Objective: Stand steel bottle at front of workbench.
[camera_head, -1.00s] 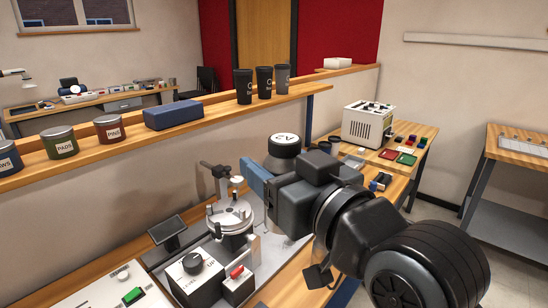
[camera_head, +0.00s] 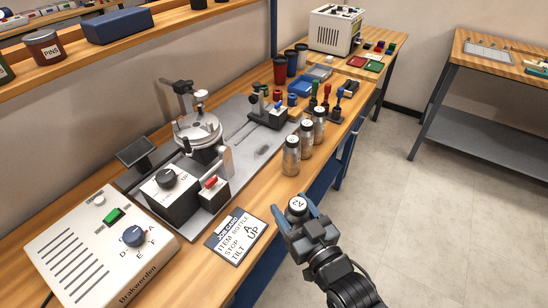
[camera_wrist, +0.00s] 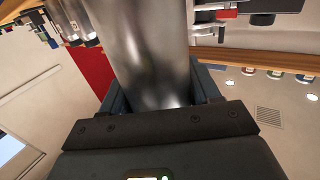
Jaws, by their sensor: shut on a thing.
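The steel bottle shows from above in the head view as a dark cap with a white top (camera_head: 297,203) marked A2. My gripper (camera_head: 298,213) has its blue fingers shut around it, by the workbench's (camera_head: 190,288) front edge. The wrist view shows the bottle's shiny steel side (camera_wrist: 145,50) between the fingers (camera_wrist: 160,100). The bottle looks roughly upright; its base is hidden, and I cannot tell whether it touches anything. Several similar capped bottles, three in a row (camera_head: 291,158), stand on the bench further back.
A job card (camera_head: 237,236) lies on the bench left of my gripper. Behind it are a marking fixture (camera_head: 197,130) and a black control box (camera_head: 170,198). A white controller (camera_head: 100,250) sits at front left. Bare wood lies between card and bottle row. Stamps (camera_head: 325,100) stand further back.

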